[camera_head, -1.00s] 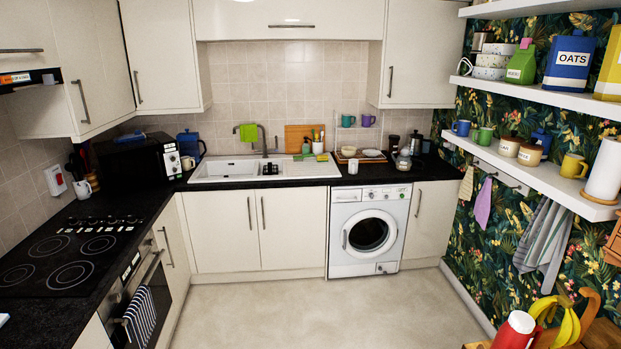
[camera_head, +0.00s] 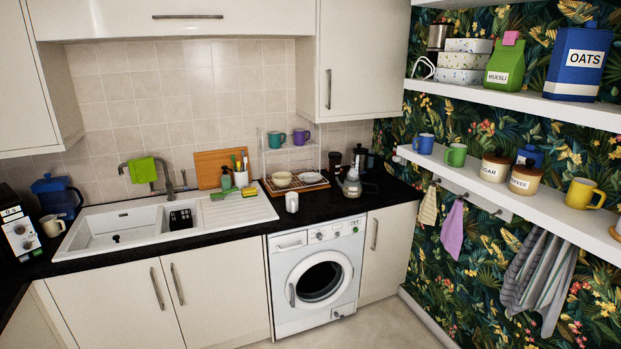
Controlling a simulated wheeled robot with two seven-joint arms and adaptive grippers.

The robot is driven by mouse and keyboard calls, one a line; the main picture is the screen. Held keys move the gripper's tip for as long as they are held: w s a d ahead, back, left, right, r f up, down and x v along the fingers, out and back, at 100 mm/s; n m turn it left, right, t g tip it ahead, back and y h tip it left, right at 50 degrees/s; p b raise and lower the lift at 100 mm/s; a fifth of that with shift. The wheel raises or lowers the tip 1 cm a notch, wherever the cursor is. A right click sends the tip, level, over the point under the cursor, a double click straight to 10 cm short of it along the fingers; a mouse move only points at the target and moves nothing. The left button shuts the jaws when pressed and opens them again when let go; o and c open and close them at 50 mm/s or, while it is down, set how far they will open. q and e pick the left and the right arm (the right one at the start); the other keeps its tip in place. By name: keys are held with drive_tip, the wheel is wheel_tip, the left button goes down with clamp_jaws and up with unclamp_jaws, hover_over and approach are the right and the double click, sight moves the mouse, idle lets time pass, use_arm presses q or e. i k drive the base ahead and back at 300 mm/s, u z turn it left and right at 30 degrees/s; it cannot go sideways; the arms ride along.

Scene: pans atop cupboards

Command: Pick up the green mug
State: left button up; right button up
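A green mug (camera_head: 456,155) stands upright on the lower white wall shelf (camera_head: 540,187) at the right. A blue mug (camera_head: 423,143) is to its left, and a jar labelled sugar (camera_head: 494,168) is to its right. A teal mug (camera_head: 276,140) also sits on the small rack above the counter, beside a purple mug (camera_head: 300,137). Neither of my grippers shows in the head view.
A coffee jar (camera_head: 526,178) and a yellow mug (camera_head: 584,193) stand farther right on the same shelf. The upper shelf (camera_head: 520,98) overhangs it. Cloths hang below. The black counter (camera_head: 330,205) and washing machine (camera_head: 318,275) stand left of the shelf; some bare floor shows.

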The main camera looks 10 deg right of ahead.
sight(457, 153)
drive_tip(key=z, duration=0.45)
drive_tip(key=i, duration=1.75)
drive_tip(key=z, duration=0.45)
